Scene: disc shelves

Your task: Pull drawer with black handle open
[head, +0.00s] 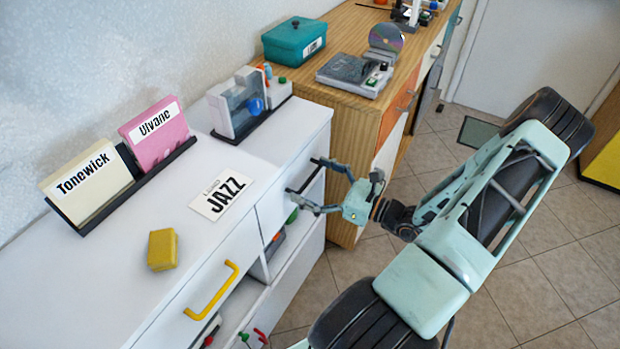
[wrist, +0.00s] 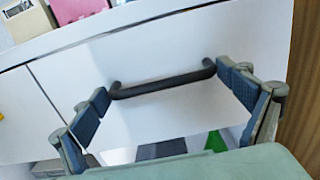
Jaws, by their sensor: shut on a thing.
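The black handle (wrist: 162,84) is a dark bar on a white drawer front (wrist: 205,112), across the middle of the wrist view. In the head view, this drawer (head: 274,206) is at the right end of the white cabinet. My gripper (head: 305,177) reaches it from the right. In the wrist view, my gripper (wrist: 163,86) has one blue-padded finger at each end of the handle and is shut on it lengthwise. The drawer front looks about level with the front to its left. The head view shows the handle only partly, behind my fingers.
A drawer with a yellow handle (head: 212,291) is to the left. A JAZZ card (head: 221,194), a yellow block (head: 162,249) and a disc rack (head: 158,135) are on the cabinet top (head: 110,290). A wooden cabinet (head: 330,112) adjoins at the right. Open tiled floor (head: 545,265) lies in front.

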